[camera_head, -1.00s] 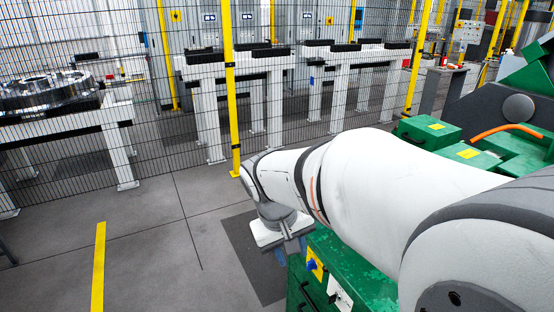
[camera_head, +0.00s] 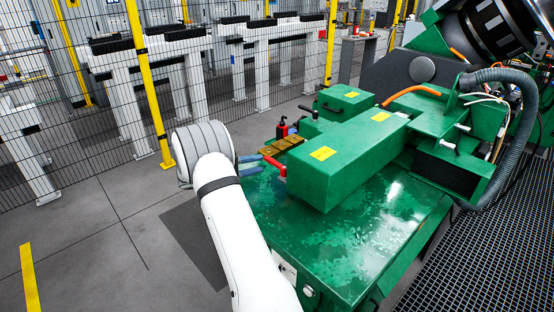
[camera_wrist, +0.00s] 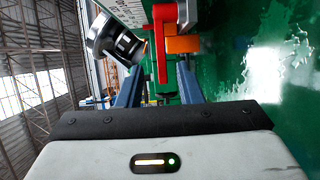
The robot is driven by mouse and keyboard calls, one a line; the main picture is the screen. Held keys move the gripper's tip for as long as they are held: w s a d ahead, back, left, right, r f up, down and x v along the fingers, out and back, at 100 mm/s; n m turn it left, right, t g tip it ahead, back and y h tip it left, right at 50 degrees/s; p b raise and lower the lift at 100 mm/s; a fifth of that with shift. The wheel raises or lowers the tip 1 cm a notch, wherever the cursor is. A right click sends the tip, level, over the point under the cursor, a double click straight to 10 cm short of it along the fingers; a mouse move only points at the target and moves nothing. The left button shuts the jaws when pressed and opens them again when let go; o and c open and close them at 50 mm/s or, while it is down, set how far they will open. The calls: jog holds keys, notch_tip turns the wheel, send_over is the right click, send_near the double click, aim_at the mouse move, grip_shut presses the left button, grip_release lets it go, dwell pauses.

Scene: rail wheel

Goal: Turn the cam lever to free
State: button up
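The cam lever is a red bar (camera_head: 272,163) at the left end of the long green housing on the green machine. In the wrist view the red lever (camera_wrist: 161,48) is L-shaped, with its long part pointing down the picture. My gripper (camera_head: 250,164) has blue fingers that reach towards the lever from the left. In the wrist view my gripper (camera_wrist: 158,78) has its fingers apart, with the lever's lower end showing between or just beyond them. I cannot tell whether either finger touches it. An orange block (camera_wrist: 182,44) sits right beside the lever.
A dark round metal part (camera_wrist: 117,42) is close to the left finger. The green machine top (camera_head: 330,235) is bare in front. A mesh fence (camera_head: 90,120) stands behind.

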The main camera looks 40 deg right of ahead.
aim_at(268, 161)
jog(key=shift+w+d+f, duration=0.2)
jog(key=shift+d, duration=0.35)
jog(key=p+x, duration=0.2)
jog(key=x, duration=0.5)
jog(key=shift+s+r, duration=0.1)
jog(key=shift+c, duration=0.2)
grip_shut()
